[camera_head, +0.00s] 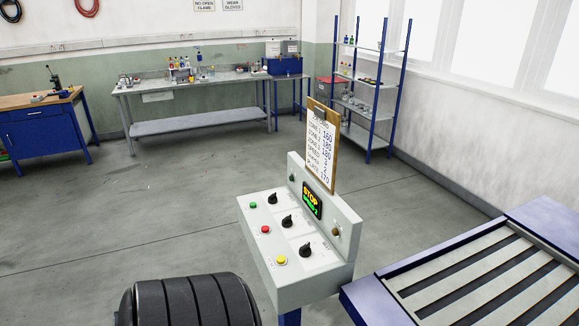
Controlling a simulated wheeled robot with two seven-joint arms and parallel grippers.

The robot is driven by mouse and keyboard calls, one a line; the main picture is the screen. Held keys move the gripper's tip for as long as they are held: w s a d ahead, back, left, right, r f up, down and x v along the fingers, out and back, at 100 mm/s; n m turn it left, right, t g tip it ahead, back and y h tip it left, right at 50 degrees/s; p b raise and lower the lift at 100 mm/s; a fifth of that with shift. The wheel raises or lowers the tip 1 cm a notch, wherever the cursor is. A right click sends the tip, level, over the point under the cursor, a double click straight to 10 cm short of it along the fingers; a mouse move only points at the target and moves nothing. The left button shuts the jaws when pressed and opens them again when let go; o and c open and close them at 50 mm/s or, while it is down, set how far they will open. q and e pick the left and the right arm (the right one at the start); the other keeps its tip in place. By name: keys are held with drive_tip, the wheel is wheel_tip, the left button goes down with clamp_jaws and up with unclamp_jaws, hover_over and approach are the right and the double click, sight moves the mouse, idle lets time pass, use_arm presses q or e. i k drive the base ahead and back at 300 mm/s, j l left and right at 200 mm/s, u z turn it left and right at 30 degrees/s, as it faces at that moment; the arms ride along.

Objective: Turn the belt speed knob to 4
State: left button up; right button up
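A grey control console (318,282) stands at the middle right. Its sloped top carries three black knobs: a far one (273,198), a middle one (287,221) and a near one (305,250). Their labels are too small to read, so I cannot tell which is the belt speed knob or where each points. A small display (312,200) on the upright panel shows "STOP" in yellow above a green line that seems to read "SPEED 2". Neither of my grippers is in view.
Green (253,205), red (266,230) and yellow (281,260) buttons sit left of the knobs. A clipboard (323,146) with handwritten settings stands behind the panel. A slatted blue-framed bed (480,275) is at right, a ribbed black cylinder (190,302) at bottom left. Open floor lies behind.

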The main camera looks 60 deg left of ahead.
sight(273, 199)
drive_tip(key=u, duration=2)
